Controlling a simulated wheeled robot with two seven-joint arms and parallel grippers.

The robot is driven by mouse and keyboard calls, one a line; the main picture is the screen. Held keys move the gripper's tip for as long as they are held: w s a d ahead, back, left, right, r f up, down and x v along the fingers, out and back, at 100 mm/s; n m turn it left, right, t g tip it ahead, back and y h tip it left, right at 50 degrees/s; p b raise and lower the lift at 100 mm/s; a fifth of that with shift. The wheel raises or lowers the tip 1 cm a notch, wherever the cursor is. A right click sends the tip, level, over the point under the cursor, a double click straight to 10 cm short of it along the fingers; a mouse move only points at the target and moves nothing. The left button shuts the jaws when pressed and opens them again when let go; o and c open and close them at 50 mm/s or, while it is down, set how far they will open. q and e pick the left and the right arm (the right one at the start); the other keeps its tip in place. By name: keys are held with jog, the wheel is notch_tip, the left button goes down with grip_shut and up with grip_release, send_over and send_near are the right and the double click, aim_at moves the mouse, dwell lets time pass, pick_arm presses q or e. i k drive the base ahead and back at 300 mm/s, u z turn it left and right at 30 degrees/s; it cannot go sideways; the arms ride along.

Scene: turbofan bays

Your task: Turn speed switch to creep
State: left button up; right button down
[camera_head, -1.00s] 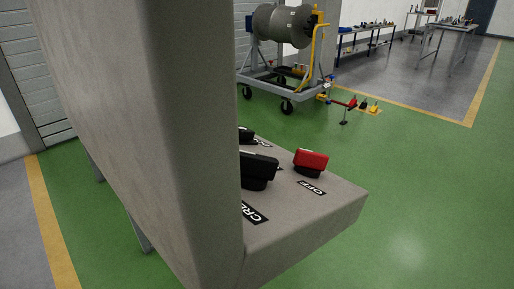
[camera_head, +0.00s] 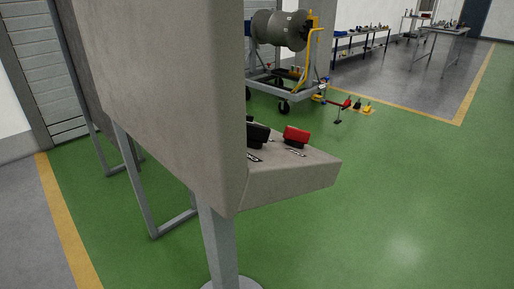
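A grey control console (camera_head: 295,178) juts out to the right from behind a tall grey panel (camera_head: 175,85). On its top sit a red switch knob (camera_head: 296,134) and a black switch knob (camera_head: 259,134) to its left. Part of another black knob shows at the panel's edge. Another label (camera_head: 296,152) lies by the red knob. The panel hides the console's left part. Which way the knobs point is unclear. Neither of my grippers is in view.
A grey post (camera_head: 217,245) on a round foot supports the console. Metal frame legs (camera_head: 150,200) stand to the left. Green floor (camera_head: 420,200) is open at right.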

aim_at(258, 135)
jog(key=z, duration=1.65)
jog(key=i, duration=3.05)
jog(key=u, duration=4.65)
jog(key=i, duration=0.45)
jog(key=z, duration=0.05)
